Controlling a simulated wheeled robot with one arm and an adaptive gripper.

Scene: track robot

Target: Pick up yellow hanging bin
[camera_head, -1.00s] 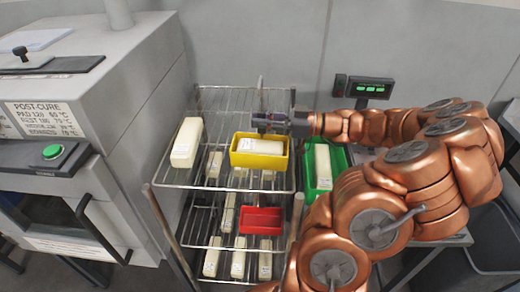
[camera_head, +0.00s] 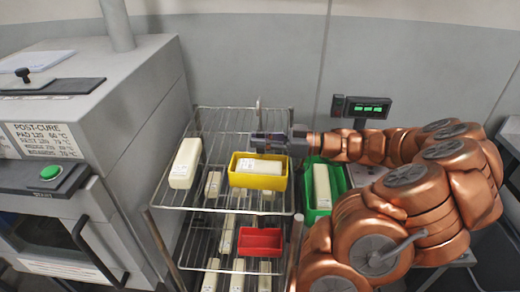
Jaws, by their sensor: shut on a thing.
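The yellow bin (camera_head: 258,181) is on the top shelf of the wire rack, toward its front right, with a pale block (camera_head: 259,167) lying in it. My gripper (camera_head: 262,141) is at the back edge of the yellow bin, reaching in from the right. It is shut on the bin's back side; the fingertips are small and partly hidden. I cannot tell whether the bin is lifted off the wires.
The wire rack (camera_head: 215,140) also holds a pale block (camera_head: 186,162) at left and several blocks below. A red bin (camera_head: 260,241) sits lower. A green bin (camera_head: 334,180) with a block stands just right. The grey oven (camera_head: 130,130) is at left.

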